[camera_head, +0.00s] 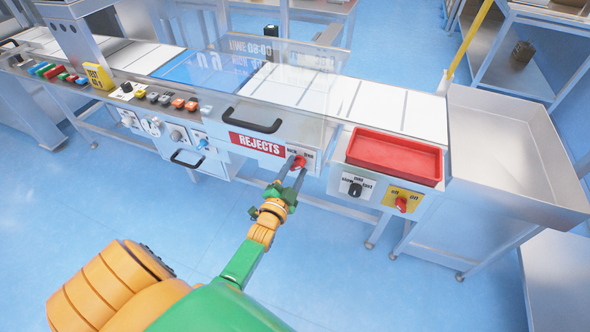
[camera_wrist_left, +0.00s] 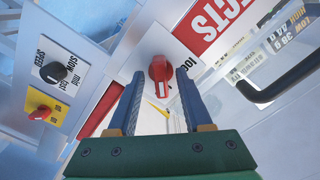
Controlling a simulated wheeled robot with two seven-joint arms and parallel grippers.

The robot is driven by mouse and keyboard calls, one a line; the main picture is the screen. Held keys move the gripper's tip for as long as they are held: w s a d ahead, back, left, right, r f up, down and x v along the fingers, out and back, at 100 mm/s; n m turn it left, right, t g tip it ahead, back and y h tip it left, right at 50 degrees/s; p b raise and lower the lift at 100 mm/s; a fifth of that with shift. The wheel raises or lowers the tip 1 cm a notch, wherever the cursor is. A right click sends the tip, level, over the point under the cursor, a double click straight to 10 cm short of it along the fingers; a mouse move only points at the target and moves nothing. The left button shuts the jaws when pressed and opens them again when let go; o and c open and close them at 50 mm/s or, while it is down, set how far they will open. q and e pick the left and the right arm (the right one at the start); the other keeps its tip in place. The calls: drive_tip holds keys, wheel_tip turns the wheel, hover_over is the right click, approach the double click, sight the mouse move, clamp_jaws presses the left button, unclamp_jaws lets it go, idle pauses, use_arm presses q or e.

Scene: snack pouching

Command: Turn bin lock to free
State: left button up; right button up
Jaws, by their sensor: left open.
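The bin lock is a red knob (camera_head: 299,161) on a white plate, just right of the red REJECTS sign (camera_head: 257,145) on the machine's front panel. In the left wrist view the red knob (camera_wrist_left: 161,68) carries a white mark and partly covered lettering beside it. My left gripper (camera_head: 296,167) reaches up to the knob. In the left wrist view its open fingers (camera_wrist_left: 157,88) point at the knob, one tip on each side. I cannot tell whether they touch it. The right gripper is not in view.
Right of the lock are a black speed knob (camera_head: 355,188), a red knob on a yellow plate (camera_head: 401,203) and a red tray (camera_head: 394,158) above them. A black handle (camera_head: 252,121) lies above the REJECTS sign. The floor in front is clear.

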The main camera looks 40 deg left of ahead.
use_arm(q)
drive_tip(key=v, duration=0.7)
drive_tip(key=shift+p, duration=0.35)
